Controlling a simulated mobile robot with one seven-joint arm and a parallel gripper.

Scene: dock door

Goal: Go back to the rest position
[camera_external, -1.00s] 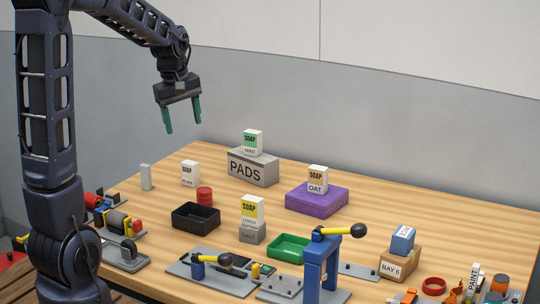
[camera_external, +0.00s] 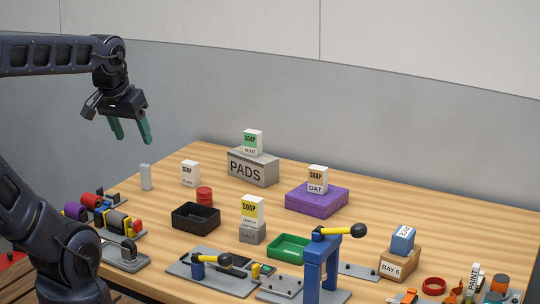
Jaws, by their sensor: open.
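My gripper (camera_external: 131,130) is at the upper left, in the air beyond the table's left back edge. Its two green fingers point down, apart, with nothing between them. My arm reaches up at the left and out of the picture. Nothing touches the gripper.
The wooden table (camera_external: 330,235) holds soap boxes, one on a grey PADS box (camera_external: 252,168), one on a purple block (camera_external: 317,199). A black tray (camera_external: 196,216), a green tray (camera_external: 289,247) and a blue clamp stand (camera_external: 318,268) stand nearer. A grey wall (camera_external: 330,100) runs behind.

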